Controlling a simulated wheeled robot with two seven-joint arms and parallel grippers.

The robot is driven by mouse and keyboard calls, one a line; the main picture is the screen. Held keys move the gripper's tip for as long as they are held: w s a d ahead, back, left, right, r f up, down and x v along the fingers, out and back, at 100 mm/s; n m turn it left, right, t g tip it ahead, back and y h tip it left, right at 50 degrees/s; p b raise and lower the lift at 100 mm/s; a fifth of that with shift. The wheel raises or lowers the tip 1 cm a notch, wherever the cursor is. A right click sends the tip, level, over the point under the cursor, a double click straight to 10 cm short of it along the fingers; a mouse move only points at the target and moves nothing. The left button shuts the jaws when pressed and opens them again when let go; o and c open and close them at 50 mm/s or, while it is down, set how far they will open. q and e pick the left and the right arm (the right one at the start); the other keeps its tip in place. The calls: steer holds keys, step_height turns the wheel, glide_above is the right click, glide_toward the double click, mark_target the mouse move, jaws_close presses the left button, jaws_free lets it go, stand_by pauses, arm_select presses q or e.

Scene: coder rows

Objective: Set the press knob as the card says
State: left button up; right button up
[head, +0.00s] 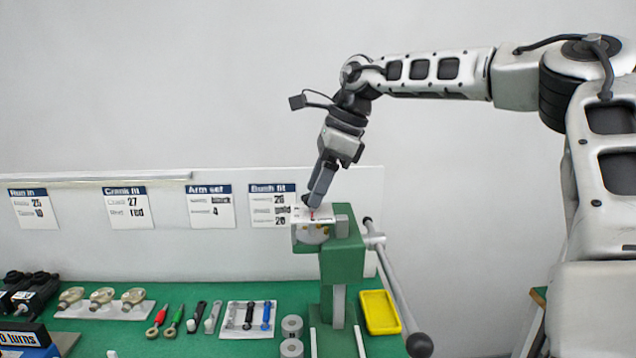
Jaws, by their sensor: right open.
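The green press (343,262) stands on the bench right of centre, with a long grey lever ending in a dark ball. A white plate (303,217) with a small red mark sits on the front of its head, and the knob there is mostly hidden by my gripper. My right gripper (315,204) comes down from above, its open fingertips at this plate; I cannot tell whether they touch the knob. Four-card row: the "Bush fit" card (268,208) hangs just left of the press, its small print partly blurred with 26 and 20 legible. My left gripper is out of view.
The "Arm set" (211,207), "Crank fit" (129,209) and "Run in" (33,209) cards hang further left. A yellow tray (380,312) lies right of the press. Grey rings (291,326), coloured-handled tools (174,320) and parts on a white tray (110,312) lie left.

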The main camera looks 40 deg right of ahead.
steer(key=c, duration=1)
steer(key=shift+o, duration=0.2)
